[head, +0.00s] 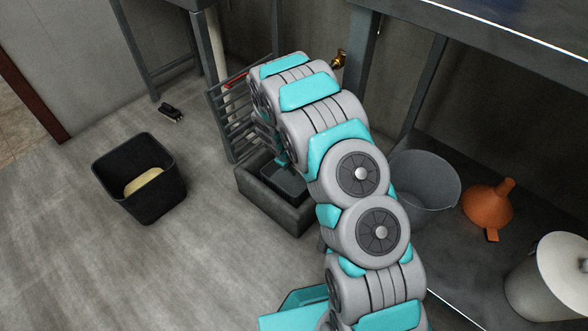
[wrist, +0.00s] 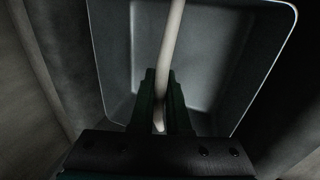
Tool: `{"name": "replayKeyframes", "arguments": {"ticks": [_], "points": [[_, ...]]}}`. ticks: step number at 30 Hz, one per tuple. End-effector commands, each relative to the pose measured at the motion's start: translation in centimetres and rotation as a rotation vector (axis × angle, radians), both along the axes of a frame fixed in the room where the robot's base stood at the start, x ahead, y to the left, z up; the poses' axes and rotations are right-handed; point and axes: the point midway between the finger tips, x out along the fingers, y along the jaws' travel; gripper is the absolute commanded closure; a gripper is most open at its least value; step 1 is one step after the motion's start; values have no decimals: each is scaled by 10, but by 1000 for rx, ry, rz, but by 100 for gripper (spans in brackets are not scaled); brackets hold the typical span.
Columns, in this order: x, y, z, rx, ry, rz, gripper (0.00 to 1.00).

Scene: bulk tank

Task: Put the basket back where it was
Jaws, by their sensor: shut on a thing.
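The basket (wrist: 215,60) is a grey, open-topped, box-like container with rounded corners and a pale rod-like handle (wrist: 172,35). My gripper (wrist: 161,85) is shut on that handle in the wrist view, with the basket beyond the fingers. In the head view the dark basket (head: 284,183) shows beneath the end of my arm, at the opening of a grey floor box (head: 268,213). My arm hides part of both, and the gripper is mostly hidden there. I cannot tell whether the basket rests on the bottom or hangs.
A slatted grate (head: 236,125) leans upright behind the floor box. A black bin (head: 139,180) with something yellowish inside stands at left. A small black object (head: 170,112) lies on the floor. A grey bucket (head: 425,185), orange funnel (head: 488,207) and pale container (head: 552,280) are at right.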

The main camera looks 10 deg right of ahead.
Motion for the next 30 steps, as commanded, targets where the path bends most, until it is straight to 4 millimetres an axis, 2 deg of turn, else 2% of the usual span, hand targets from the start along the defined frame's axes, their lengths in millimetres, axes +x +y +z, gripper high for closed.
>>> {"name": "replayKeyframes", "arguments": {"ticks": [2,3,10,17,21,26,30], "points": [[0,0,-3,-1,1,0,100],[0,0,-3,-1,1,0,83],[0,0,-2,-1,1,0,57],[0,0,-2,-1,1,0,56],[-1,1,5,0,0,0,56],[-5,6,26,0,1,-1,56],[-10,13,54,-2,0,1,56]]}}
